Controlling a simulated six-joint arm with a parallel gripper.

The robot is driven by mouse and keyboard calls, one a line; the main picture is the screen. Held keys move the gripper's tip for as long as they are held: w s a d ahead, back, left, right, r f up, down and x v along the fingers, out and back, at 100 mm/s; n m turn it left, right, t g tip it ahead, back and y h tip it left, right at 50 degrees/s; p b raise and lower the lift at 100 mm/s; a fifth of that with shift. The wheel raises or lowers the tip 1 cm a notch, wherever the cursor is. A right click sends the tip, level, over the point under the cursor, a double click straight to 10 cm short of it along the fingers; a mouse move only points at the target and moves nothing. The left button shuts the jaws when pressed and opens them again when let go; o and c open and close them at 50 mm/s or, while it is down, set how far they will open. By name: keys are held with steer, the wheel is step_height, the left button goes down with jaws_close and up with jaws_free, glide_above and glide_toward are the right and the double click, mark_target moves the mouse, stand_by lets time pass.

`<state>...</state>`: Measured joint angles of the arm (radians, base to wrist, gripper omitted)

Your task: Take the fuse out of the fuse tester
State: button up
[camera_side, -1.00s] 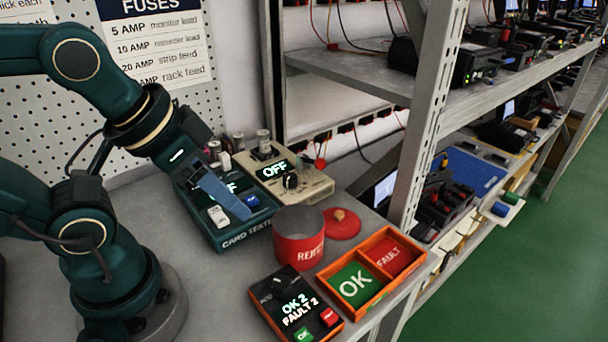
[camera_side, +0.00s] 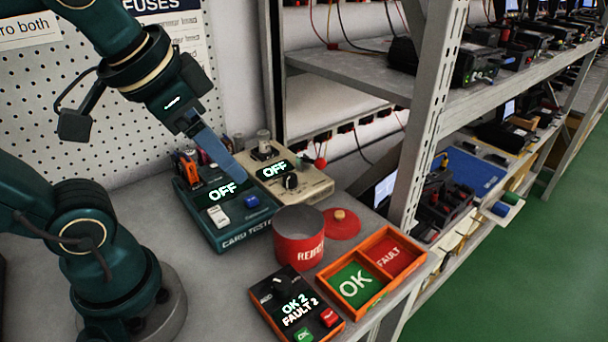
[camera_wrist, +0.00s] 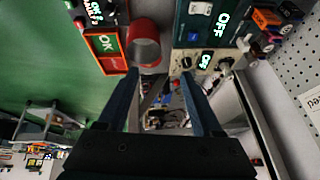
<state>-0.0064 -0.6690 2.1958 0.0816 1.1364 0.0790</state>
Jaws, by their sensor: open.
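The beige tester (camera_side: 296,180) stands on the bench in the side view, with a lit OFF display and a black knob; I take it as the fuse tester. A pale upright cylinder (camera_side: 263,138), likely the fuse, shows at its back by a dark holder. Whether it is seated there I cannot tell. The tester also shows in the wrist view (camera_wrist: 186,58), where I cannot make out the fuse. My gripper (camera_side: 240,178) is open and empty, above and in front of the tester's left side. Its two blue fingers stand apart in the wrist view (camera_wrist: 160,84).
The teal card tester (camera_side: 232,232), also reading OFF, stands left of the beige one. A red reject bin (camera_side: 298,250) with its lid (camera_side: 342,226) beside it, an orange OK/FAULT tray (camera_side: 403,285) and a counter box (camera_side: 272,310) stand in front. A shelf post (camera_side: 425,130) rises at right.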

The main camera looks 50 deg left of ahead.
steer(key=w+a+m+g+y, duration=0.1)
steer(key=w+a+m+y, duration=0.5)
steer(key=w+a+m, duration=0.45)
steer(key=m+t+y, duration=0.1)
steer(key=m+y, duration=0.4)
steer(key=m, duration=0.7)
glide_above(265, 142)
steer(key=f, duration=1.4)
steer(key=shift+s+d+f, duration=0.15)
steer(key=shift+d+f, duration=0.05)
steer(key=shift+f, duration=0.1)
steer(key=shift+a+f, duration=0.1)
steer(key=shift+f, duration=0.4)
steer(key=shift+t, duration=0.3)
steer(key=shift+x, duration=2.45)
steer(key=shift+r, duration=0.1)
jaws_close()
